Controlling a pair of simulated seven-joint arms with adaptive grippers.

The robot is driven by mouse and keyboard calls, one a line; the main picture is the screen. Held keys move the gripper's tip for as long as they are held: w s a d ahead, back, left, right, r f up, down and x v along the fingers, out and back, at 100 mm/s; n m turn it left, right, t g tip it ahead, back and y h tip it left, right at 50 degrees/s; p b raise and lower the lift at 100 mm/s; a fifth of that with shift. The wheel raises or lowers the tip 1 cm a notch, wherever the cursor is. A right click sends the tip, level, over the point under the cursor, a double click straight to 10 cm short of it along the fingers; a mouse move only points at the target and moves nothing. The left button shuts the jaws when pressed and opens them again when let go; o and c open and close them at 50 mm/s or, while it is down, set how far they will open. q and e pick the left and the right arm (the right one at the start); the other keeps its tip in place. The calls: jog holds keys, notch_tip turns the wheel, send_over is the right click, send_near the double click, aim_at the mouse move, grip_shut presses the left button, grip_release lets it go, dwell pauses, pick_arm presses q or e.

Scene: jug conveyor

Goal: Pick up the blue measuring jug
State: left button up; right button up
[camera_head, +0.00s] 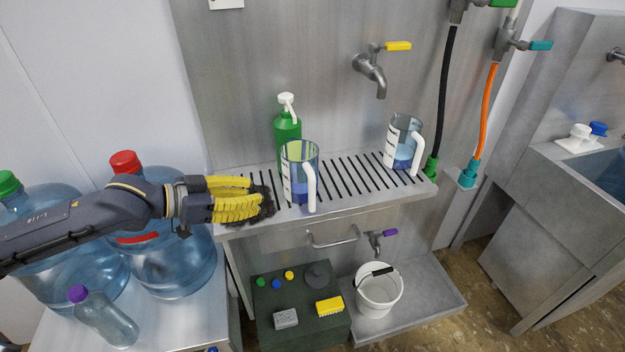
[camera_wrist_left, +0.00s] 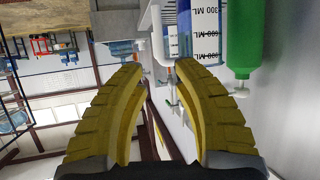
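Two clear measuring jugs with white handles and blue in their lower parts stand upright on the slotted shelf (camera_head: 345,195). The nearer jug (camera_head: 298,178) is at the middle, its handle towards the front right. The other jug (camera_head: 401,150) is farther right below the tap. My left gripper (camera_head: 262,197), with yellow ribbed fingers, is just left of the nearer jug, apart from its handle. In the left wrist view the fingers (camera_wrist_left: 166,85) are spread with nothing between them; a marked jug (camera_wrist_left: 204,30) lies beyond the fingertips. My right gripper is not in view.
A green pump bottle (camera_head: 287,130) stands right behind the nearer jug. Large water bottles (camera_head: 172,262) crowd the left under my arm. The steel tap (camera_head: 371,75) overhangs the shelf. A white bucket (camera_head: 379,292) stands below. The shelf between the jugs is clear.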

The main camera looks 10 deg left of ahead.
aim_at(312, 193)
pick_arm(q)
jog(key=shift+x, duration=8.65)
jog(key=shift+s, duration=0.15)
grip_shut()
